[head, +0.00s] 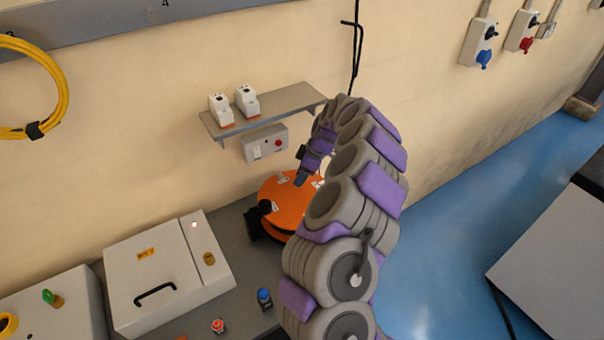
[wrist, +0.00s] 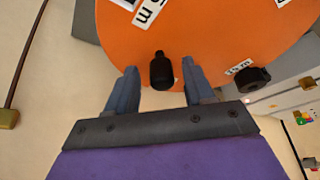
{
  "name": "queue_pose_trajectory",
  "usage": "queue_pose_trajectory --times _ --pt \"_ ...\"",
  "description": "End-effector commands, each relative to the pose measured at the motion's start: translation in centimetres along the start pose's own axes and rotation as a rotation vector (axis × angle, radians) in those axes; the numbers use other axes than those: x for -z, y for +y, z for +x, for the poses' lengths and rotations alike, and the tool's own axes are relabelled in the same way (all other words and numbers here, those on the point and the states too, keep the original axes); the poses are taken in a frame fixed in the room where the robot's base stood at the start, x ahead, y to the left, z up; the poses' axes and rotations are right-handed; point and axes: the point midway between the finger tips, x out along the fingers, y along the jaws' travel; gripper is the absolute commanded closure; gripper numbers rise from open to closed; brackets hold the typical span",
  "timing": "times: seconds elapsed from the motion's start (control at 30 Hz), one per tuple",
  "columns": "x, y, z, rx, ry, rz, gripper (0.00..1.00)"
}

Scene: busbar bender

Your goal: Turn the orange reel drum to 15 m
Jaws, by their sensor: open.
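The orange reel drum (head: 282,208) sits on the grey bench, partly hidden behind my arm in the head view. In the wrist view the drum (wrist: 205,40) fills the top, with white labels on it. One label (wrist: 148,12) ends in "m"; another label (wrist: 239,67) appears to read "15 m". A black knob (wrist: 162,70) stands on the drum between the fingers of my gripper (wrist: 156,82). The fingers are open, with a gap on each side of the knob. A second black part (wrist: 253,80) is at the drum's edge on the right. In the head view my gripper (head: 301,180) is over the drum.
A wall shelf (head: 270,108) with two white devices and a grey control box (head: 264,143) below it are behind the drum. A light grey cabinet (head: 150,275) with a black handle stands on the bench to the left. A blue button (head: 264,297) is near the front.

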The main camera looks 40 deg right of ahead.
Motion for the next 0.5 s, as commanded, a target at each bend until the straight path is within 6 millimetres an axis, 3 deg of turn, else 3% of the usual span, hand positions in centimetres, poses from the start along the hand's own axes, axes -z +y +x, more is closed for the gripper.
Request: queue_pose_trajectory --times 0.13,0.5 --pt "0.01 -0.01 -0.02 0.000 0.000 0.000 0.48" --pt "0.01 0.00 -0.03 0.000 0.000 0.000 0.84"
